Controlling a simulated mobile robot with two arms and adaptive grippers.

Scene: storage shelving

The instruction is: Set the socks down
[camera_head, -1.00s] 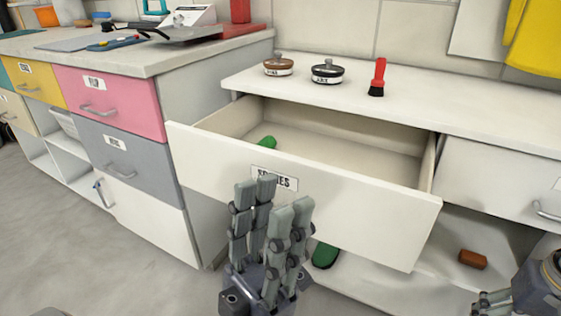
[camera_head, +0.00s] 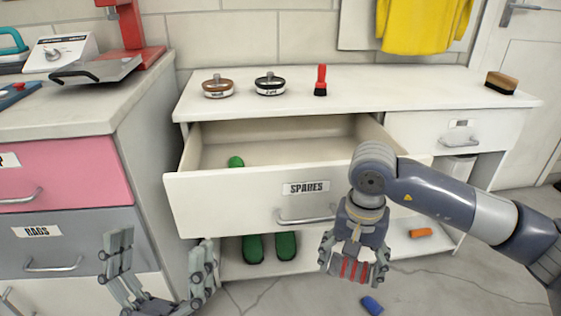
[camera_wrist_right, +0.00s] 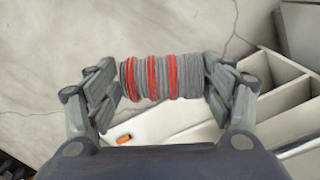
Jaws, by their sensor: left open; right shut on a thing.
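The socks are a rolled bundle with grey and red stripes (camera_wrist_right: 165,78), held crosswise between the fingers of my right gripper (camera_wrist_right: 163,82) in the right wrist view. In the head view my right gripper (camera_head: 354,268) points down in front of the open drawer, below its handle. Only red and grey bits of the socks (camera_head: 352,269) show between the fingers there. My left gripper (camera_head: 160,270) is open and empty at the lower left, left of the drawer front.
Green shoes (camera_head: 286,246) stand on the low shelf under the drawer, with an orange block (camera_head: 420,233) further right. A blue item (camera_head: 372,305) lies on the floor. Much of the drawer is empty.

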